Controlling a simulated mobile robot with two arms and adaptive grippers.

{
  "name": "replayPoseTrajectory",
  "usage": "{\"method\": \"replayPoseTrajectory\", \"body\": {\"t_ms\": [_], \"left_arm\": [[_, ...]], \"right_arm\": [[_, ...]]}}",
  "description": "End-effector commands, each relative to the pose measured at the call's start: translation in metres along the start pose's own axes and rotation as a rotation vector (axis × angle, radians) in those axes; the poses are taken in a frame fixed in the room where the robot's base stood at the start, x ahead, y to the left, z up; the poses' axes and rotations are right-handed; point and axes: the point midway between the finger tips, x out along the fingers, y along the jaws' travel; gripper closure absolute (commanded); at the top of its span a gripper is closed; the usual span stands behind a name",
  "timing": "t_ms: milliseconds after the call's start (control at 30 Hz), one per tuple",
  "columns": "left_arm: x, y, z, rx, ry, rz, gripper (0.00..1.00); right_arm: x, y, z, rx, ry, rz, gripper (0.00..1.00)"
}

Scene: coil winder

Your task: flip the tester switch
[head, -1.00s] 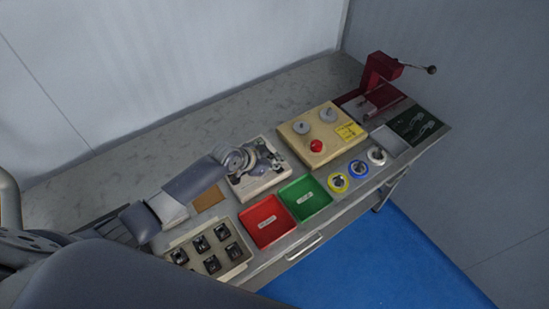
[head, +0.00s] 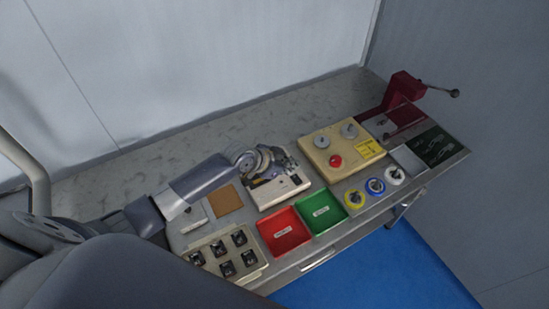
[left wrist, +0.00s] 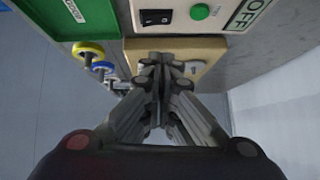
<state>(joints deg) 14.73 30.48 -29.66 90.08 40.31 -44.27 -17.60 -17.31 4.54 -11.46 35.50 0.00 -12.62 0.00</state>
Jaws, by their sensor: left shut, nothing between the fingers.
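The tester is a white box (head: 283,192) standing on the bench behind the red and green trays. In the left wrist view its front panel (left wrist: 118,12) shows at the top, with a black rocker switch (left wrist: 157,17), a round green button and an "OFF" label. My left gripper (head: 260,160) reaches in from the left over the tester and hides part of its top. In the left wrist view the gripper (left wrist: 157,64) is shut and empty. Its fingertips appear just below the switch in the picture; I cannot tell whether they touch the box. My right gripper is out of view.
A red tray (head: 284,232) and a green tray (head: 322,212) lie in front of the tester. A beige board (head: 318,153) with a red knob stands right of it. A tray of black parts (head: 213,237), several spools and a dark red press (head: 406,88) share the bench.

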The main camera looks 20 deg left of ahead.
Motion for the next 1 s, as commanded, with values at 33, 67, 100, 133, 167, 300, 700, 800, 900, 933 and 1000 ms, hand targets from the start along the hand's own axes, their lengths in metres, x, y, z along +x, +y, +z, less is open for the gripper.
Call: {"method": "replayPoseTrajectory", "body": {"t_ms": [33,67,100,133,167,300,700,800,900,933,1000], "left_arm": [[-0.007,-0.002,0.001,0.002,0.004,-0.002,1.00],[-0.012,-0.003,0.002,0.002,0.003,-0.002,1.00],[-0.019,-0.004,0.002,0.003,0.004,-0.002,1.00],[-0.024,-0.004,0.001,0.003,0.003,-0.002,1.00],[-0.029,-0.006,0.002,0.004,0.003,-0.003,1.00],[-0.049,-0.008,0.002,0.003,0.003,-0.002,1.00],[-0.072,-0.011,0.000,-0.001,0.003,0.000,1.00],[-0.072,-0.011,0.000,-0.001,0.003,0.000,1.00],[-0.072,-0.011,0.000,-0.001,0.003,0.000,1.00],[-0.072,-0.011,0.000,-0.001,0.003,0.000,1.00],[-0.071,-0.012,0.000,-0.001,0.004,0.000,1.00]], "right_arm": [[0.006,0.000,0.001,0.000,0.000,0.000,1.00],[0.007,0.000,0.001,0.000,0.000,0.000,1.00],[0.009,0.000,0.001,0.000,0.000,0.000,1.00],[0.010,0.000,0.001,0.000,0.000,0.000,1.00],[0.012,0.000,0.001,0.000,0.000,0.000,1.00],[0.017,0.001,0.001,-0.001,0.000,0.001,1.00],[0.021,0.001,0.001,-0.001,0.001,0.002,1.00],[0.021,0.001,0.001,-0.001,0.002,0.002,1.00],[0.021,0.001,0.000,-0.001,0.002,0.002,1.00],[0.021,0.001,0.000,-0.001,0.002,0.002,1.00],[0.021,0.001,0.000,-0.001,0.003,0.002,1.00]]}}
